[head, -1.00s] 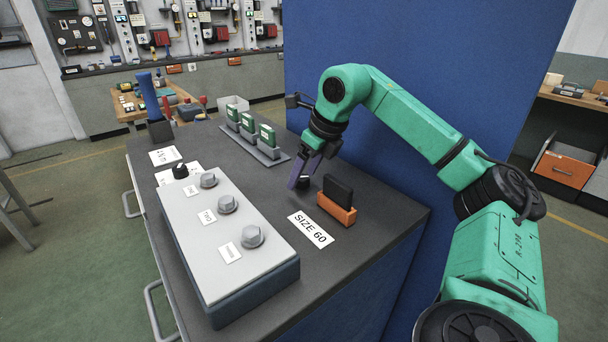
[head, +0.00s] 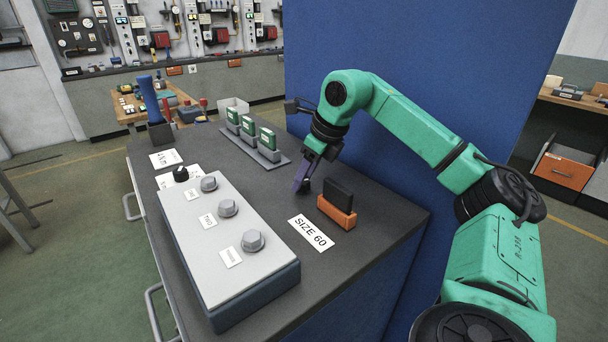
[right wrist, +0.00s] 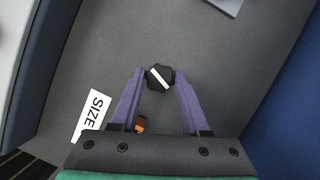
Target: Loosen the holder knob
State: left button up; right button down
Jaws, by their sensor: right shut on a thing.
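A black knob with a white stripe (right wrist: 160,77) sits on the dark bench top, between the fingertips of my right gripper (right wrist: 160,82) in the right wrist view. The purple fingers are shut on the knob. My left gripper is not in view.
A "SIZE 60" label (head: 311,232) lies in front of the holder. A grey panel with several hex bolts (head: 227,208) is at the left, with another black knob (head: 180,174) by its far end. A rack of green-topped blocks (head: 264,158) stands behind. A blue wall (head: 430,70) is at the back.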

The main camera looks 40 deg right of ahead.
jog(key=n+p, duration=0.1)
jog(key=n, duration=0.1)
jog(key=n+y+p, duration=0.1)
jog(key=n, duration=0.1)
jog(key=shift+d+r+g, duration=0.1)
jog(key=shift+r+g, duration=0.1)
jog(key=shift+g, duration=0.1)
jog(key=n+g+p, duration=0.1)
jog(key=n+p, duration=0.2)
jog(key=n+g+y+p, duration=0.1)
jog(key=n+p, duration=0.2)
jog(key=n+g+y+p, duration=0.1)
jog(key=n+p, duration=0.2)
jog(key=p, duration=0.1)
jog(key=shift+w+d+r, duration=0.1)
jog(key=shift+w+r, duration=0.05)
jog(key=shift+w, duration=0.15)
jog(key=n+g+p, duration=0.1)
jog(key=n+p, duration=0.1)
jog(key=n, duration=0.1)
jog(key=shift+w+n, duration=0.1)
jog(key=shift+n, duration=0.3)
jog(key=n, duration=0.1)
jog(key=n+g, duration=0.1)
jog(key=n, duration=0.1)
jog(key=n+g+p, duration=0.1)
jog(key=shift+w+f+n+h, duration=0.1)
jog(key=shift+f+n+h, duration=0.2)
jog(key=shift+n, duration=0.1)
